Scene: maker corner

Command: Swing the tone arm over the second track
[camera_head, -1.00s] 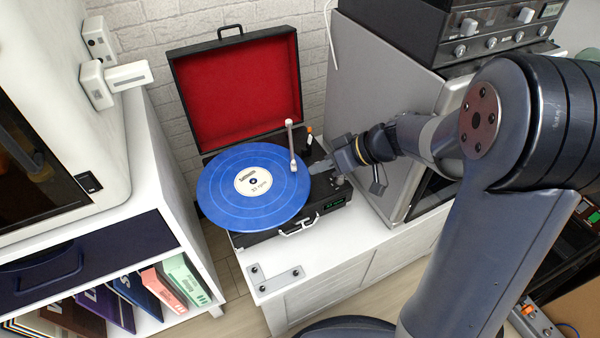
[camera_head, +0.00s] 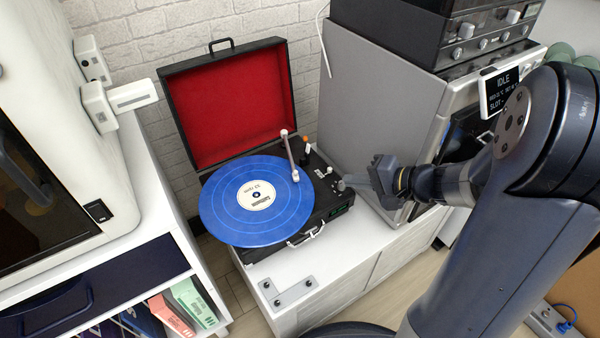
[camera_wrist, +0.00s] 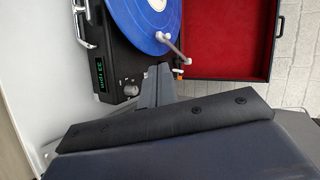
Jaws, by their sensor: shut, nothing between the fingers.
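The open record player (camera_head: 326,207) has a blue record (camera_head: 230,215) with a cream label on its platter. The pale tone arm (camera_head: 290,155) reaches from the back right, and its white head (camera_head: 296,176) is over the outer part of the record, near its right edge. Whether it touches the record I cannot tell. The tone arm also shows in the wrist view (camera_wrist: 174,49). My gripper (camera_head: 346,181) is shut and empty, just right of the player's deck and apart from the tone arm. In the wrist view its fingers (camera_wrist: 156,80) point toward the deck.
The red-lined lid (camera_head: 232,105) stands open behind the record. A grey cabinet (camera_head: 375,95) is close behind my gripper. A flat metal bracket (camera_head: 288,293) lies on the white cabinet top in front. A white machine (camera_head: 60,130) stands at the left.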

